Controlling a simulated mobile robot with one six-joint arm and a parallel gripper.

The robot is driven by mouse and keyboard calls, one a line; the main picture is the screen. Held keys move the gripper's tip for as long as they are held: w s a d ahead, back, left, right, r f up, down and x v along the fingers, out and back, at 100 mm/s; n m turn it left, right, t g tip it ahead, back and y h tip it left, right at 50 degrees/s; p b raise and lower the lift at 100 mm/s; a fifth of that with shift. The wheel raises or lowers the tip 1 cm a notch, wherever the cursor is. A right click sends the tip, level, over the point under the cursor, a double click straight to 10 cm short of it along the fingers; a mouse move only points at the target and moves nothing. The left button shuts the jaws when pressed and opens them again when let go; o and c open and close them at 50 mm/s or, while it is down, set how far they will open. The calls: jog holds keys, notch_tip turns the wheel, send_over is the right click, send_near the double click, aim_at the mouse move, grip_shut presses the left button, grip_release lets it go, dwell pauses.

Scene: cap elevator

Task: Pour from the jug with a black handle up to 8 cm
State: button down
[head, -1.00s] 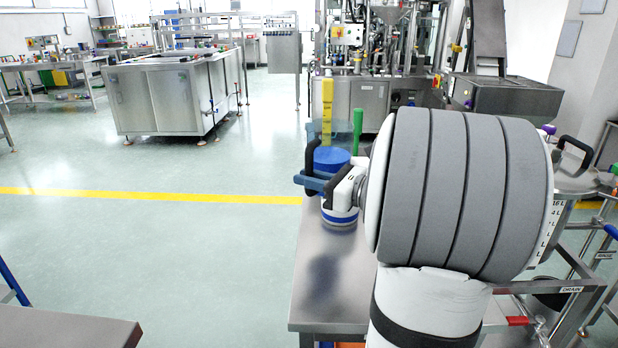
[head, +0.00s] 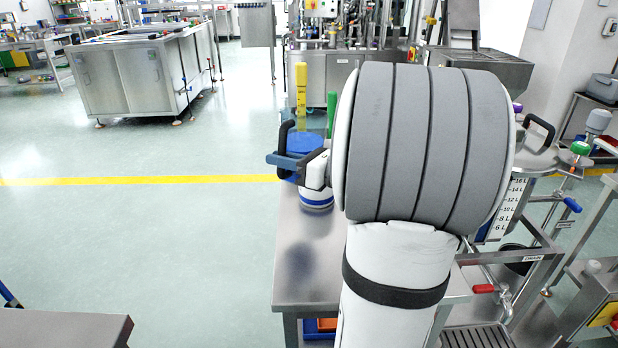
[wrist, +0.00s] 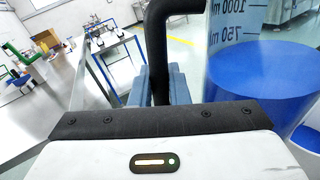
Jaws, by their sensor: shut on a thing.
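The clear jug (head: 306,146) holds blue liquid and has a black handle (head: 284,136). In the wrist view the jug (wrist: 262,85) shows 1000 and 750 ml marks, with the liquid surface a little below the 750 mark. My gripper (head: 289,164) has its blue-grey fingers shut on the black handle; in the wrist view the fingers (wrist: 156,87) lie on both sides of the handle (wrist: 157,50). The jug looks close to upright. A white round thing with a blue band (head: 316,197) shows just below the jug over the steel table (head: 292,285).
A yellow upright piece (head: 301,90) and a green one (head: 331,115) stand behind the jug. My arm hides much of the table. At right is a steel vessel with a litre scale (head: 500,212) and a black handle (head: 540,132). Floor left of the table is clear.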

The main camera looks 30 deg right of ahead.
jog(key=shift+s+r+p, duration=0.25)
jog(key=shift+r+p, duration=0.2)
jog(key=shift+p, duration=0.35)
jog(key=shift+a+r+m+p, duration=0.1)
jog(key=shift+r+m+p, duration=0.2)
jog(key=shift+m+p, duration=0.35)
jog(key=shift+f+p, duration=0.25)
jog(key=shift+p, duration=0.3)
jog(key=shift+f, duration=0.15)
dwell(0.4)
jog(key=shift+a+f+m, duration=0.1)
jog(key=shift+f+m, duration=0.25)
jog(key=shift+f, duration=0.2)
dwell(0.5)
